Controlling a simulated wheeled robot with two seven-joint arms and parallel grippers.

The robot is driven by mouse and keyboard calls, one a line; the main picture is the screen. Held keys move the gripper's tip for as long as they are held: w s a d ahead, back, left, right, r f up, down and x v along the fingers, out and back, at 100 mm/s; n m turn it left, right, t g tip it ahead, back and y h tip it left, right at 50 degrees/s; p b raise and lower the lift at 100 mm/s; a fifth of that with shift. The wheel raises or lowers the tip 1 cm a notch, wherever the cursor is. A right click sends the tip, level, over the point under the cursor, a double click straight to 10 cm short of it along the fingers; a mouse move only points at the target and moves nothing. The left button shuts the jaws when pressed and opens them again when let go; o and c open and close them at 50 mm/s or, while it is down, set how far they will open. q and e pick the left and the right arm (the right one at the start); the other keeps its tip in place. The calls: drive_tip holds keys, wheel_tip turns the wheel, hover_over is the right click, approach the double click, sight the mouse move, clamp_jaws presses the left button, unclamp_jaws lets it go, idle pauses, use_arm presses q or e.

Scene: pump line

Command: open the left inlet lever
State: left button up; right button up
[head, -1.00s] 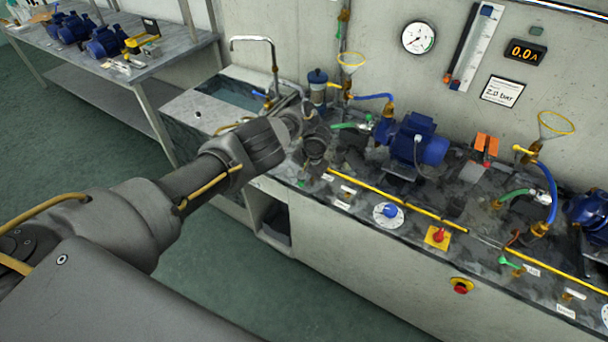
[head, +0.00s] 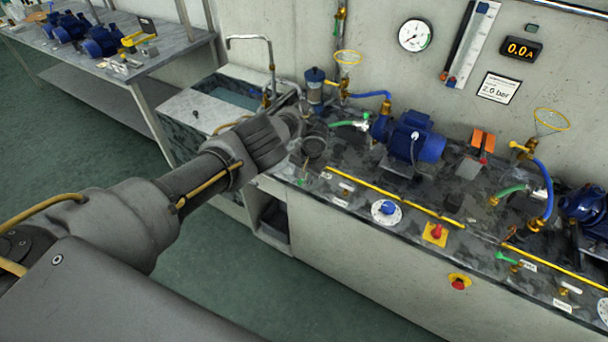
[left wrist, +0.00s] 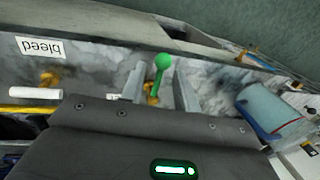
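The left inlet lever (left wrist: 161,66) is a green handle with a round knob, seen in the left wrist view. A bit of green, likely the same lever, shows at the bench's front edge in the head view (head: 301,182). My left gripper (left wrist: 158,76) is open, with one finger on each side of the green handle. Gaps show between the handle and both fingers. In the head view my left arm covers most of the hand, and the fingers cannot be made out there. My right gripper is in neither view.
A "bleed" label (left wrist: 40,47) and a white marker plate lie left of the lever in the wrist view. On the bench are a blue pump (head: 412,137), a blue dial (head: 387,208) and a red knob on a yellow plate (head: 436,233). A sink (head: 228,93) lies behind my arm.

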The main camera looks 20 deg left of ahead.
use_arm(q)
drive_tip(key=shift+w+r, duration=0.1)
drive_tip(key=shift+r, duration=0.05)
wheel_tip(320, 180, up, 10)
drive_tip(key=d+p, duration=0.2)
drive_tip(key=p, duration=0.2)
drive_tip(key=shift+r, duration=0.2)
drive_tip(key=shift+s, duration=0.2)
